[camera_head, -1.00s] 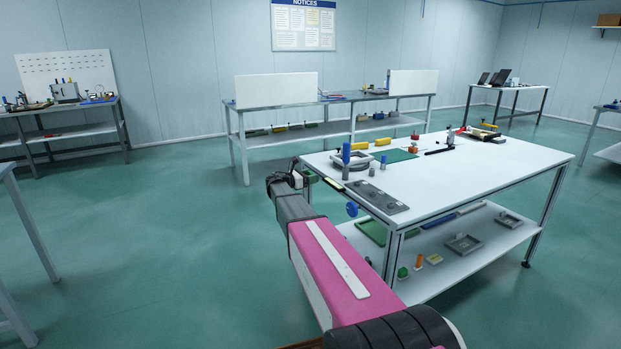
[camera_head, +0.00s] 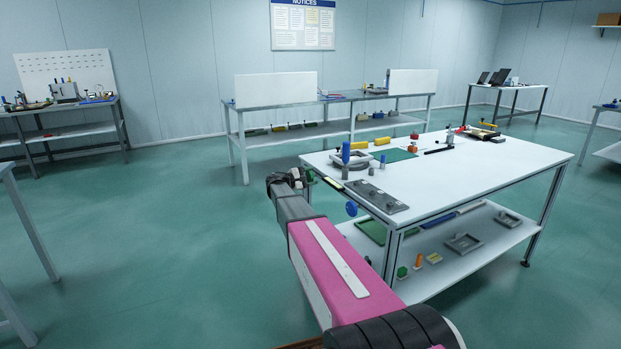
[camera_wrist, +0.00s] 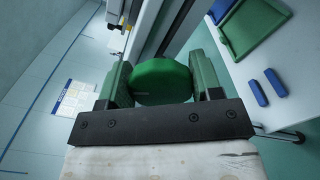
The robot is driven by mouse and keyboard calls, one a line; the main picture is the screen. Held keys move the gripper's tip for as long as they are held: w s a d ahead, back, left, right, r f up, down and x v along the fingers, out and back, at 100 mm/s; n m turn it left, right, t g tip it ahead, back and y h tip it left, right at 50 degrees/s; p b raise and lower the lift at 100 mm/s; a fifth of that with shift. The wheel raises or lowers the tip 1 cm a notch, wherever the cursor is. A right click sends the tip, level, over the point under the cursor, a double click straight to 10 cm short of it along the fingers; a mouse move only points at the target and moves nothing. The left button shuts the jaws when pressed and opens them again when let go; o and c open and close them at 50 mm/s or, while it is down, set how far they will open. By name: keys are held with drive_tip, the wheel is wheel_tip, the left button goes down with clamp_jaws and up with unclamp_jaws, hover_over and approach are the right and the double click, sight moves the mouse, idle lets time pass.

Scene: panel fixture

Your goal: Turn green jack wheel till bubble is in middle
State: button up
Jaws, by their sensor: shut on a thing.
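The green jack wheel (camera_wrist: 160,82) fills the gap between the fingers of my gripper (camera_wrist: 161,80) in the wrist view. The fingers press on its two sides. In the head view my gripper (camera_head: 306,178) is at the left corner of the white worktable (camera_head: 480,175), with a bit of green showing there. A small pale yellow strip (camera_head: 333,184) lies along the table's edge beside it; it may be the level vial. No bubble can be made out in either view.
A blue wheel (camera_head: 351,209) sticks out below the table edge, right of my gripper. A grey plate (camera_head: 377,196) and a blue-topped post (camera_head: 346,152) are on the tabletop nearby. The lower shelf (camera_head: 440,270) holds trays and small parts.

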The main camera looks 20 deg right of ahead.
drive_tip(key=m, duration=0.4)
drive_tip(key=shift+s+f+m, duration=0.1)
drive_tip(key=shift+f+m, duration=0.05)
drive_tip(key=shift+m, duration=0.15)
drive_tip(key=m, duration=0.3)
drive_tip(key=shift+a+f+m, duration=0.1)
drive_tip(key=shift+m, duration=0.2)
drive_tip(key=m, duration=0.4)
drive_tip(key=shift+f, duration=0.1)
drive_tip(key=shift+m, duration=1.9)
drive_tip(key=shift+f, duration=0.1)
drive_tip(key=o, duration=0.9)
drive_tip(key=shift+o, duration=0.2)
drive_tip(key=s+a, duration=0.2)
drive_tip(key=a, duration=0.8)
drive_tip(key=shift+a, duration=0.35)
